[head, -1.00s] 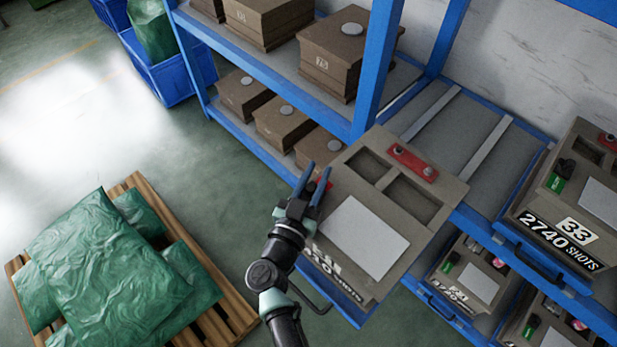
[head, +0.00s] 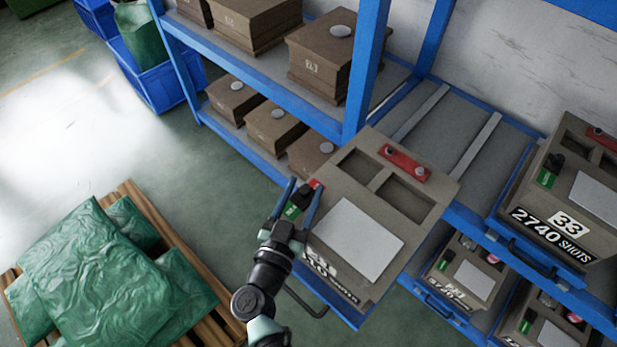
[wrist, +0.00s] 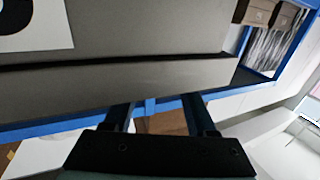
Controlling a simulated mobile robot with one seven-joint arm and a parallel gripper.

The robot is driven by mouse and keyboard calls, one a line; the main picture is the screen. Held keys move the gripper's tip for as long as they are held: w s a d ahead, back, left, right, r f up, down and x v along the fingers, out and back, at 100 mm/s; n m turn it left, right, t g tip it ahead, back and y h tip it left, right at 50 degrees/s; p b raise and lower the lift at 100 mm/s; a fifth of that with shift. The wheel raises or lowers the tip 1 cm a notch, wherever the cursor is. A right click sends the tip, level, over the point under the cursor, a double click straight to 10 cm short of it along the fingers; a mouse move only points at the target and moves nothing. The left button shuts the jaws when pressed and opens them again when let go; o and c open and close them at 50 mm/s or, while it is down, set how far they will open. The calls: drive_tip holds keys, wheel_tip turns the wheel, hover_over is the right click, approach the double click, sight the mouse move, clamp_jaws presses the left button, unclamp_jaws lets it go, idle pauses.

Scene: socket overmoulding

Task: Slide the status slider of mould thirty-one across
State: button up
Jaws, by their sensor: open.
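The grey-brown mould (head: 425,205) sits on the pulled-out blue shelf drawer, with a blank pale plate on top. Its number label (head: 322,262) is partly hidden by my gripper and I cannot read it fully. The status slider's black knob (head: 304,195) is at the mould's left corner, with green (head: 291,211) showing on its near side and red (head: 316,184) on its far side. My gripper (head: 306,184) is open, its fingers to either side of the knob in the head view; contact cannot be told. The wrist view shows the open fingers (wrist: 157,106) by the mould's side; the slider is out of sight there.
Mould 33 (head: 572,190) stands to the right, with more moulds (head: 468,272) on the level below. Blue rack posts (head: 366,70) and brown boxes (head: 322,62) are behind. A pallet with green sacks (head: 100,265) is at the left; open floor lies between.

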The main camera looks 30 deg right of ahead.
drive_tip(key=v, duration=0.9)
drive_tip(key=shift+b, duration=0.4)
drive_tip(key=shift+s, duration=0.15)
